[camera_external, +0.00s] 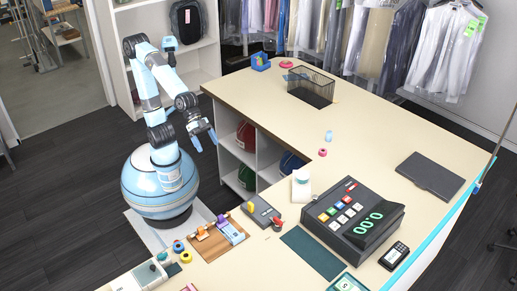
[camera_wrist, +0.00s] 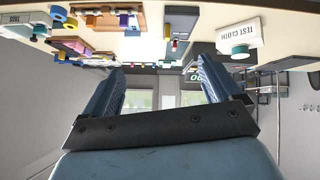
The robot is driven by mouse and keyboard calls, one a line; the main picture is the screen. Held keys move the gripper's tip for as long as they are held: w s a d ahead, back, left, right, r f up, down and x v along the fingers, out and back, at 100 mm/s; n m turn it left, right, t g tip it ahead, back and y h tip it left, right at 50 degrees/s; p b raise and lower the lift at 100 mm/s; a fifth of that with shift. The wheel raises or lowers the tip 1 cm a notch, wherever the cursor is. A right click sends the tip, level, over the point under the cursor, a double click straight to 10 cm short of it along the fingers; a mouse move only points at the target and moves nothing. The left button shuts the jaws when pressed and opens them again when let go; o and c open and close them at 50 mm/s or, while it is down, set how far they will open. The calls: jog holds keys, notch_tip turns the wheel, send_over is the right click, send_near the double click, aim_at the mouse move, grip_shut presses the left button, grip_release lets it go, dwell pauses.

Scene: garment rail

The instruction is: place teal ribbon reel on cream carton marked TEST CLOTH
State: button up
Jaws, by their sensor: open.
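Teal also shows at the near-left counter end (camera_external: 162,256) in the outside view. My gripper (camera_external: 206,143) is open and empty, left of the counter, apart from everything.
The counter (camera_external: 385,130) has shelf compartments in its left side. A black register (camera_external: 352,213), a wooden tray (camera_external: 217,238) with colored items and a grey stapler-like item (camera_external: 262,211) crowd its near part. A wire basket (camera_external: 311,88) stands farther back. The counter's middle is mostly clear.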

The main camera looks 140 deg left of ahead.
jog(key=s+d+m+g, duration=0.1)
jog(key=s, duration=0.9)
jog(key=s+d+m+g, duration=0.1)
jog(key=s+d+g, duration=0.1)
jog(key=s, duration=0.8)
jog(key=shift+d+f+g, duration=0.15)
jog(key=shift+d+g, duration=0.1)
jog(key=shift+g, duration=0.05)
